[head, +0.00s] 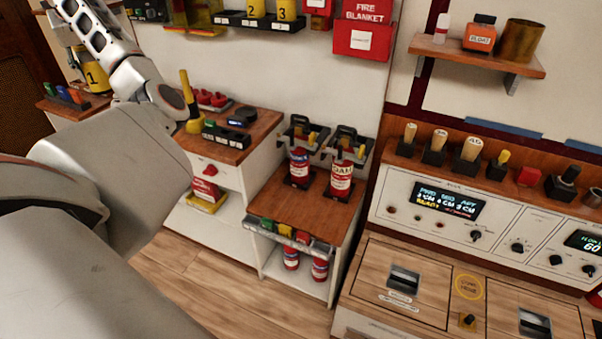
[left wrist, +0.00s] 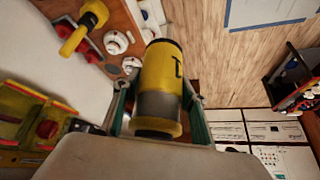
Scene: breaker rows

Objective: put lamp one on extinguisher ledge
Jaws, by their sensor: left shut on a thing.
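Lamp one (head: 95,75), a yellow lamp with a black 1 and a grey band, is held in my left gripper (head: 84,56) at the upper left of the head view. In the left wrist view the lamp (left wrist: 163,75) sits between the two fingers, which are shut on it. The extinguisher ledge (head: 290,206) looks to be the wooden top at the centre of the head view. Two red extinguishers (head: 341,180) stand at its back under black brackets. The lamp is well to the left of this ledge. My right gripper is out of view.
A cabinet (head: 240,152) left of the ledge holds a yellow torch (head: 190,103) and small devices. Colored blocks (head: 284,232) line the ledge's front edge. Lamps two (head: 252,8) and three (head: 284,9) hang on a wall rack. The ledge's front middle is bare.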

